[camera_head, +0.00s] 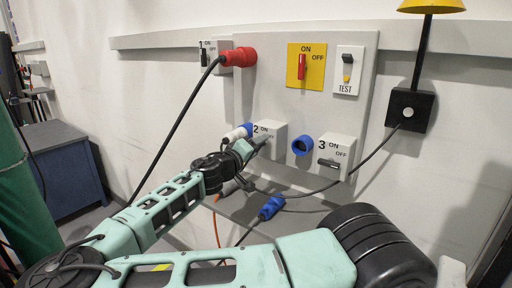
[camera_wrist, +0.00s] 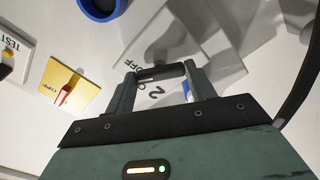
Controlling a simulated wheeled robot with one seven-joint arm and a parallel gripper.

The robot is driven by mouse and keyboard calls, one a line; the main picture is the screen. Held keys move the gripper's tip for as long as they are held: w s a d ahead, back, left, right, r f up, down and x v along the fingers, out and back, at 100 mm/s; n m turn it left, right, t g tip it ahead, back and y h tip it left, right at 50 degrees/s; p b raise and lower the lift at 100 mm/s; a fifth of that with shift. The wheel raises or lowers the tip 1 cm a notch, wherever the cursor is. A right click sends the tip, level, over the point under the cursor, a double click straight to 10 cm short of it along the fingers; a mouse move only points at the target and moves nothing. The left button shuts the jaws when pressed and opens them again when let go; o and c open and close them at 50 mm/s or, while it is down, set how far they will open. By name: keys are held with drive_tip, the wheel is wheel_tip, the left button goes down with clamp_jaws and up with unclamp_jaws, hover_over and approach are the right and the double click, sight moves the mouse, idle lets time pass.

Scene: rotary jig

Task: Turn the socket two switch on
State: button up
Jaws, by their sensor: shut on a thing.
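Socket two (camera_head: 270,128) is a pale grey box at the lower left of the wall panel, marked 2, ON and OFF. My gripper (camera_head: 254,147) is at its front, and my arm hides part of the box. In the wrist view the dark switch handle (camera_wrist: 161,73) lies across between the two fingers of my gripper (camera_wrist: 160,80), which is shut on it. The 2 and OFF labels show around the handle; ON is partly hidden. I cannot tell the switch's exact setting.
A blue-and-white plug (camera_head: 236,133) is at socket two's left. Socket three (camera_head: 336,155) and an empty blue inlet (camera_head: 303,145) are to its right. A red plug (camera_head: 240,57) is at socket one. A yellow ON/OFF switch (camera_head: 305,66) is above. A loose blue plug (camera_head: 271,208) lies below.

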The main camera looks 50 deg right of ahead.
drive_tip(key=shift+n+p, duration=1)
drive_tip(key=shift+n, duration=2.3)
drive_tip(key=o, duration=1)
drive_tip(key=shift+a, duration=0.1)
drive_tip(key=a+b, duration=0.1)
drive_tip(key=a, duration=0.4)
drive_tip(key=s+a+b, duration=0.1)
drive_tip(key=a+b, duration=0.1)
drive_tip(key=a, duration=0.4)
drive_tip(key=a+b, duration=0.2)
drive_tip(key=a, duration=0.4)
drive_tip(key=shift+s+a, duration=0.15)
